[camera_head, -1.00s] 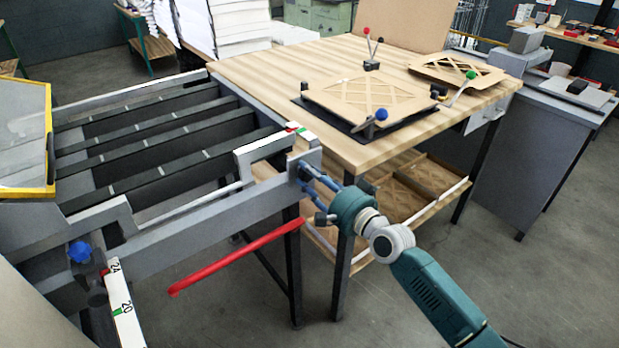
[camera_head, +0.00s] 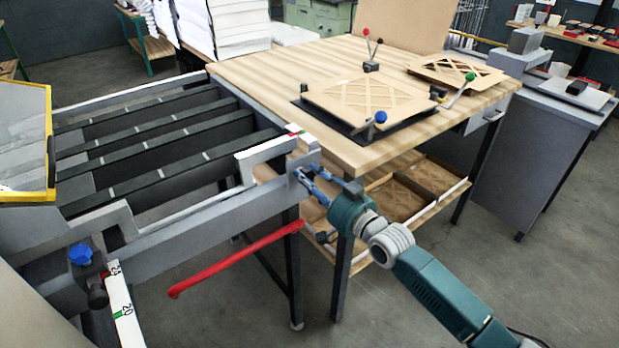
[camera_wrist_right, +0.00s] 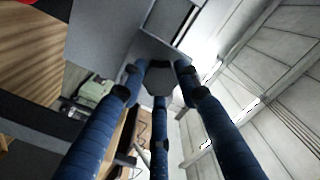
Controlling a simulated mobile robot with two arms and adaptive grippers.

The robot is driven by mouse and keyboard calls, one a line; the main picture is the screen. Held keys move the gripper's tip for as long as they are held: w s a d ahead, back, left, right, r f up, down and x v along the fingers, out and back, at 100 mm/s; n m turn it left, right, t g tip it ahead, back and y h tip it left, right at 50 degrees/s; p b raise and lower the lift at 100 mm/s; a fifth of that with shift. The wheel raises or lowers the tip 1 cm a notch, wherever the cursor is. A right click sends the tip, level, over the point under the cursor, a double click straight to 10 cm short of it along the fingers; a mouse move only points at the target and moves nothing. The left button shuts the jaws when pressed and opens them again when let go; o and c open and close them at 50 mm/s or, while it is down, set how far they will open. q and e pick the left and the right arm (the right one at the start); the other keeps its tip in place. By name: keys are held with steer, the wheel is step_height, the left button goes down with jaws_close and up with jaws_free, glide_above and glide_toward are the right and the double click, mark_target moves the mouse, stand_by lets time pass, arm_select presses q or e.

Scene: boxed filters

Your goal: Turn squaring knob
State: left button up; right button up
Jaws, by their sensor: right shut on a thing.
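My right gripper (camera_head: 304,175) reaches the right end of the grey machine frame (camera_head: 220,206), just below the frame's raised corner. In the right wrist view, its three blue fingers (camera_wrist_right: 160,80) close around a small dark faceted knob (camera_wrist_right: 159,76) against a grey plate (camera_wrist_right: 103,40). The fingers hide this knob in the head view. My left gripper is not in view.
A red bar (camera_head: 235,259) sticks out below the frame. A wooden table (camera_head: 245,72) with die boards stands directly behind and right of the gripper. Its lower shelf (camera_head: 425,212) holds more boards. A yellow-edged panel (camera_head: 50,140) is at far left. The floor in front is clear.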

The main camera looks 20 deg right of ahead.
steer(key=shift+w+d+r, duration=0.15)
steer(key=shift+d+r, duration=0.1)
steer(key=shift+r, duration=0.3)
steer(key=o, duration=1.1)
steer(key=shift+o, duration=0.2)
steer(key=shift+f, duration=0.3)
steer(key=v, duration=1.2)
